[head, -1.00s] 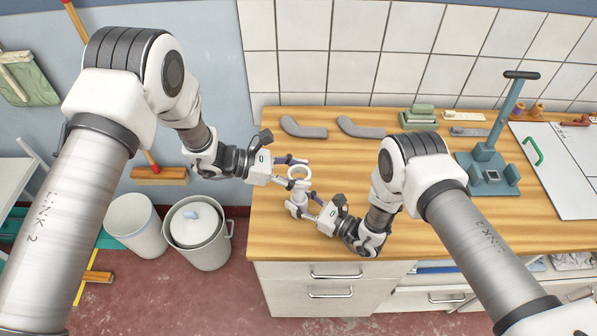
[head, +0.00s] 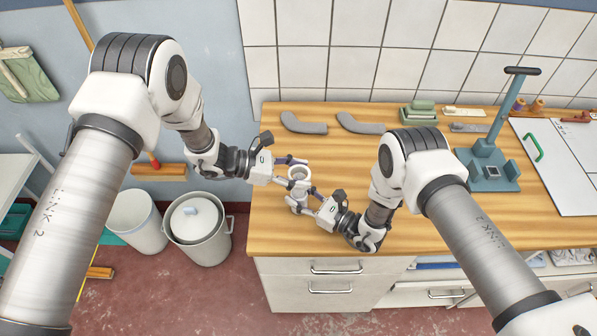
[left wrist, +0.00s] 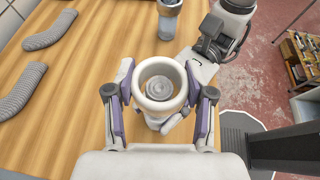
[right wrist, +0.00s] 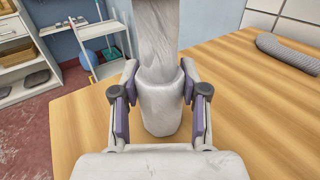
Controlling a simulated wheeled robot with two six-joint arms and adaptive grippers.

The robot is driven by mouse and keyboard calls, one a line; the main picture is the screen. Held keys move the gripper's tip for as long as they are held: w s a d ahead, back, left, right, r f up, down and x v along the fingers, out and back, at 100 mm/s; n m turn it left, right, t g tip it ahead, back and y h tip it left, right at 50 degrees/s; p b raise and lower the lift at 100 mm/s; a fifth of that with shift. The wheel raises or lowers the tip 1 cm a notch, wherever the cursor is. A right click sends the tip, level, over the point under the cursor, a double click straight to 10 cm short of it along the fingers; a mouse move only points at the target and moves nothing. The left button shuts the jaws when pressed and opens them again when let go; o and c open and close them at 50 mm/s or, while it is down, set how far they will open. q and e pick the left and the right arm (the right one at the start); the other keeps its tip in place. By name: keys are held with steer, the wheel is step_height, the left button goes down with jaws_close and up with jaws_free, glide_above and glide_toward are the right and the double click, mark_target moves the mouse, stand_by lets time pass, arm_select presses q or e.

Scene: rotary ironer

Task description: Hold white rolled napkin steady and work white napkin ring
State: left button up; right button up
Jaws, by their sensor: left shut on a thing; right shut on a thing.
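The white napkin ring (left wrist: 139,84) is between the purple-padded fingers of my left gripper (left wrist: 160,106), which is shut on it. Its opening faces up, and the spiral end of the white rolled napkin (left wrist: 159,88) shows inside it from above. The napkin stands upright near the worktop's left edge; its marbled upper part shows in the right wrist view (right wrist: 157,38). My right gripper (right wrist: 160,104) is shut around the smooth, wider white lower part; I cannot tell whether that part is a separate piece. In the head view my left gripper (head: 299,172) is above my right gripper (head: 307,201).
The wooden worktop (head: 430,225) is clear in front. Two grey curved pieces (head: 303,124) (head: 360,125) lie behind. A teal press stand (head: 490,172) and a white board (head: 565,170) are at right. Bins (head: 200,235) stand on the floor at left.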

mark_target(299, 194)
arm_select(q)
steer(key=shift+f, duration=0.2)
steer(key=shift+f, duration=1.25)
steer(key=o, duration=1)
steer(key=o, duration=0.3)
steer(key=shift+o, duration=0.2)
steer(key=shift+r, duration=0.15)
